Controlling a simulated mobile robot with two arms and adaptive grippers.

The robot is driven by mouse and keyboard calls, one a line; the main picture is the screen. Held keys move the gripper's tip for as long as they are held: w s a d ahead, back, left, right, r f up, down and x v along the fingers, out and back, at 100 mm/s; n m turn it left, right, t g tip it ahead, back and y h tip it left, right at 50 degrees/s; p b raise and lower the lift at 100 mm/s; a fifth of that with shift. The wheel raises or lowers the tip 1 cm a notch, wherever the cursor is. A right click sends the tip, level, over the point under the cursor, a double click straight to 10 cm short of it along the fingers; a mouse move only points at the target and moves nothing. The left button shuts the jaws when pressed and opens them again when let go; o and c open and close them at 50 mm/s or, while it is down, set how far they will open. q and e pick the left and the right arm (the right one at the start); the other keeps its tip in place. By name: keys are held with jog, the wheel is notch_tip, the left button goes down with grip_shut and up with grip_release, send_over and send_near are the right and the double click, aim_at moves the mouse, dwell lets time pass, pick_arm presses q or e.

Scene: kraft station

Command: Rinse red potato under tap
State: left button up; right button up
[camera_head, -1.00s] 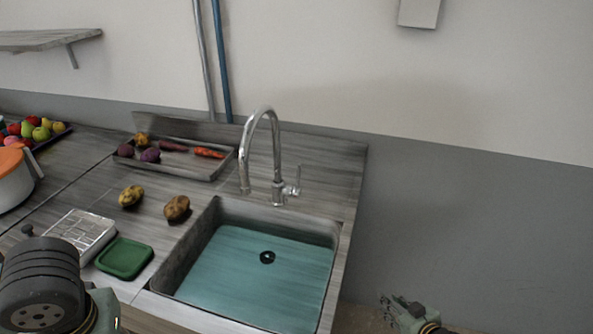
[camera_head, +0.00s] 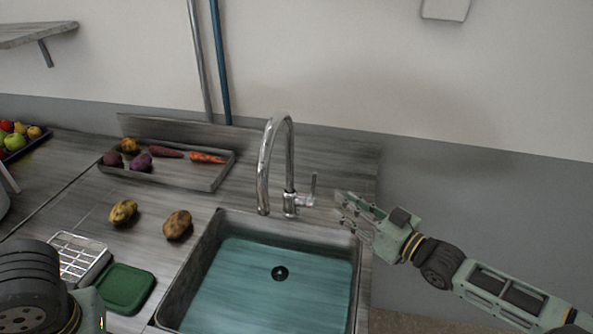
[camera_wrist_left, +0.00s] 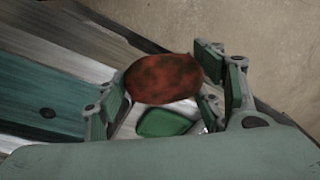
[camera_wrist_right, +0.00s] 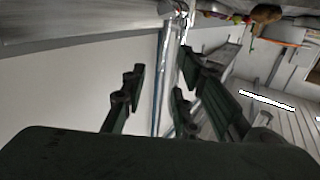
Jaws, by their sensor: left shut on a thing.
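A reddish-brown red potato (camera_wrist_left: 163,79) sits between the fingers of my left gripper (camera_wrist_left: 165,88) in the left wrist view. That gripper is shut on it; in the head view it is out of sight. The chrome tap (camera_head: 264,165) stands behind the sink (camera_head: 170,305), its spout curving over the basin and its lever (camera_head: 312,188) at the right side. No water stream shows. My right gripper (camera_head: 343,208) is open, just right of the lever and apart from it. In the right wrist view (camera_wrist_right: 155,90) its fingers are spread with nothing held.
Two brown potatoes (camera_head: 177,224) lie left of the sink. Behind them is a tray (camera_head: 205,184) of root vegetables.

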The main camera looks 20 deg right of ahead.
pick_arm(q)
jog(key=shift+w+a, duration=0.2)
jog(key=shift+w, duration=0.2)
jog(key=shift+s+d+r, duration=0.25)
jog(key=shift+s+r, duration=0.1)
jog(key=shift+s, duration=0.3)
jog(key=shift+w+r+p, duration=0.2)
jog(key=shift+r+p, duration=0.05)
jog(key=shift+p, duration=0.15)
jog(key=shift+s+r, duration=0.1)
jog(key=shift+r, duration=0.05)
pick_arm(e)
send_over(313, 198)
jog(key=shift+w+d+r, duration=0.1)
jog(key=shift+w+r, duration=0.15)
jog(key=shift+r, duration=0.2)
jog(key=shift+s, duration=0.1)
jog(key=shift+c, duration=0.5)
grip_shut()
